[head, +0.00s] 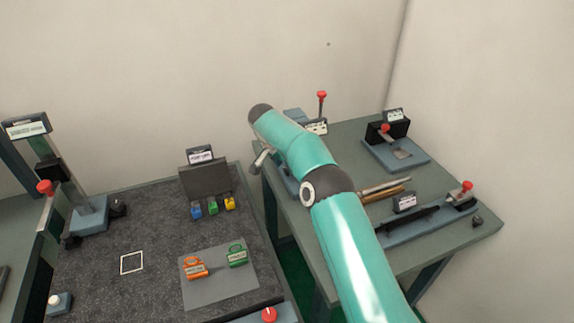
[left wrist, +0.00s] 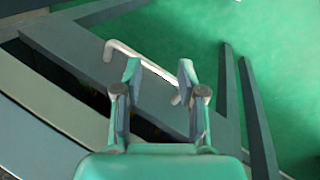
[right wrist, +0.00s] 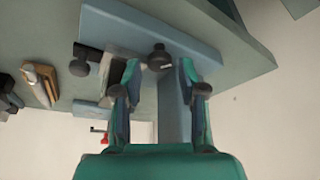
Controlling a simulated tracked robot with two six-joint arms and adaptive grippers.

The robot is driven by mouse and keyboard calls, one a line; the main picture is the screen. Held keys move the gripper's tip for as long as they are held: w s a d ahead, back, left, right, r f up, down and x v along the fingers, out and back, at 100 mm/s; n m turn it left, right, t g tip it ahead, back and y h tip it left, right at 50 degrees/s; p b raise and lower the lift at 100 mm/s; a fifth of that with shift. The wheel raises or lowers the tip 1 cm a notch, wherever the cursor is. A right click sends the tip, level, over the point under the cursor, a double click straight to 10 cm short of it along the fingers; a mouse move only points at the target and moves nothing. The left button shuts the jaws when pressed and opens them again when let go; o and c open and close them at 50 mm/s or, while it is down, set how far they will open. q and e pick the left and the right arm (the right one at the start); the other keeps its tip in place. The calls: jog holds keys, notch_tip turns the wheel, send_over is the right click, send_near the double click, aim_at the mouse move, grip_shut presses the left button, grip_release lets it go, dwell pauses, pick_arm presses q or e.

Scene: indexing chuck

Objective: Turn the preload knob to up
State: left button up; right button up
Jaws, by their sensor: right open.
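In the right wrist view, a round dark knob (right wrist: 158,57) with a small light mark stands on a blue-grey fixture (right wrist: 125,24). It looks like the preload knob, though its label cannot be read. My right gripper (right wrist: 160,73) is open, its fingertips apart on either side of the knob in the picture. I cannot tell whether they touch it. In the head view my right arm reaches over the right table and hides most of the fixture. My left gripper (left wrist: 160,71) is open and empty in its wrist view, over a table edge and green floor.
A second dark knob (right wrist: 79,67) is close by. On the right table (head: 460,228) are a red-topped lever (head: 321,97), a black clamp block (head: 388,131) and a long rail fixture (head: 420,222). The dark mat (head: 150,215) holds padlocks on a grey plate (head: 240,290).

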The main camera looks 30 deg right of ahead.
jog(key=shift+x, duration=0.9)
grip_shut()
jog(key=shift+f+n+b, duration=0.15)
jog(key=shift+n+b, duration=0.25)
jog(key=shift+b, duration=0.4)
jog(key=shift+s+n+t+b, duration=0.1)
jog(key=shift+n+t+b, duration=0.2)
jog(key=shift+n+b, duration=0.1)
grip_release()
